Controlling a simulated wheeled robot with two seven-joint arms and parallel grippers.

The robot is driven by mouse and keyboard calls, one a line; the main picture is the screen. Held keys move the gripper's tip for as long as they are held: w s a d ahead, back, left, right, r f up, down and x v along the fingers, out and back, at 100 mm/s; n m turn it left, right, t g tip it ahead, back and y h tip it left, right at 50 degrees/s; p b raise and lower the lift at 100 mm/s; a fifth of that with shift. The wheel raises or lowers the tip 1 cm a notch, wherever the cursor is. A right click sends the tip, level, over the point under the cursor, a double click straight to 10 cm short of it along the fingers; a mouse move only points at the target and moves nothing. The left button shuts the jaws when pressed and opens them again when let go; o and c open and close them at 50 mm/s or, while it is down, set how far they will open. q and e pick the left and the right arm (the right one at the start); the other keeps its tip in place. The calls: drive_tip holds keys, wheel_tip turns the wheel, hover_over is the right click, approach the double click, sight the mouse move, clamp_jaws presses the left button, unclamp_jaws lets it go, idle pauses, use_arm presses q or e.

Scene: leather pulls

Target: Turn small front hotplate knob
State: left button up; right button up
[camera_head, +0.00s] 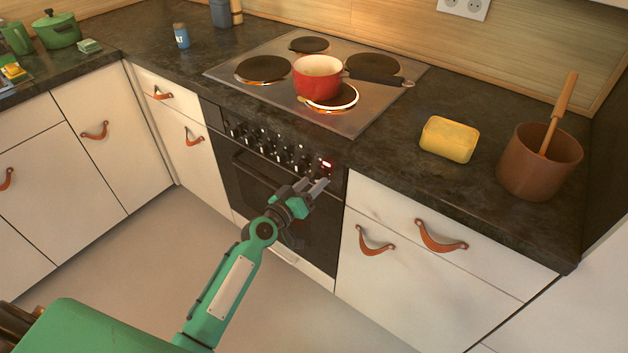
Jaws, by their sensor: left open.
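The oven front panel (244,125) below the hob carries a row of several knobs (281,154), with a small red lit display (326,165) at its right end. Which knob belongs to the small front hotplate cannot be told from the markings. The small front hotplate (341,97) has a bright rim at its right and is partly covered by a red pan (316,79). My left gripper (322,184) is open at the right end of the panel, just below the display, and covers part of the panel there. Contact with a knob cannot be told. My right gripper is not in view.
A yellow block (449,139) and a brown pot (540,163) with a wooden spoon stand on the dark counter at the right. The pan handle (379,78) points right. Drawers with leather pulls (441,236) flank the oven. The floor in front is clear.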

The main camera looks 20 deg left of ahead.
use_arm(q)
drive_tip(key=shift+x, duration=0.9)
drive_tip(key=c, duration=0.9)
drive_tip(key=shift+c, duration=0.2)
